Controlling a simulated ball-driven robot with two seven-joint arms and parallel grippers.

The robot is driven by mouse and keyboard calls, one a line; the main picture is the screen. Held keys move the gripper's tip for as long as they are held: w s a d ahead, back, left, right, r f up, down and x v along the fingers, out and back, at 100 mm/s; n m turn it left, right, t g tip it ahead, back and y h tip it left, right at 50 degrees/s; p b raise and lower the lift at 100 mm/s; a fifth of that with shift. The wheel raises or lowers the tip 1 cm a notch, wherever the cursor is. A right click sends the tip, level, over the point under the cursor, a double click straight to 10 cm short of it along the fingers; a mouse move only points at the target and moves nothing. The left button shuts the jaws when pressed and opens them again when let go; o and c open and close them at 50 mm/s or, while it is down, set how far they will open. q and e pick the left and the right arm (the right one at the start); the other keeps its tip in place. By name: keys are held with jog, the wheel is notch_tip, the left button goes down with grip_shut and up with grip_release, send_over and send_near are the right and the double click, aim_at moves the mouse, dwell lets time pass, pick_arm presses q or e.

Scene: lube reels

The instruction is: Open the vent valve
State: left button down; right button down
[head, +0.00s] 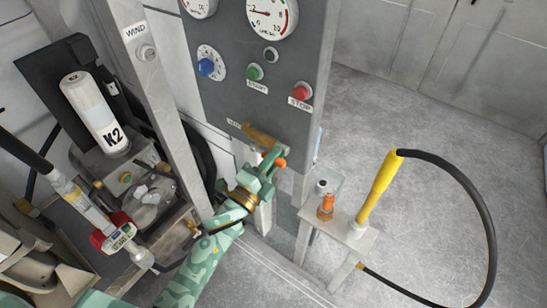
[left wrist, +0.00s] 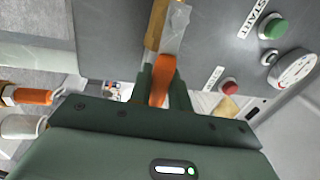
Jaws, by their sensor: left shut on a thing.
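The vent valve is a brass fitting (head: 262,134) at the lower edge of the grey control panel, beside a small label too small to read. Its orange handle (head: 281,163) shows at my left gripper (head: 270,160). In the left wrist view the brass part (left wrist: 155,25) runs up from the orange handle (left wrist: 159,85), which sits between the two dark green fingers. The left gripper (left wrist: 163,88) is shut on this handle and hides part of it. My right gripper is not in view.
The grey panel (head: 225,95) carries gauges, a blue knob (head: 206,67), a green button (head: 254,72) and a red button (head: 302,91). A yellow-handled hose tool (head: 378,188) and an orange fitting (head: 326,207) stand on a small shelf at right. A K2 canister (head: 92,108) stands left.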

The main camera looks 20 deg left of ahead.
pick_arm(q)
jog(key=shift+f+m, duration=0.35)
jog(key=shift+m, duration=0.15)
jog(key=c, duration=1.4)
grip_release()
jog(key=shift+o, duration=0.2)
jog(key=shift+r, duration=0.1)
jog(key=v, duration=1.6)
jog(key=shift+a, duration=0.15)
jog(key=shift+s, duration=0.1)
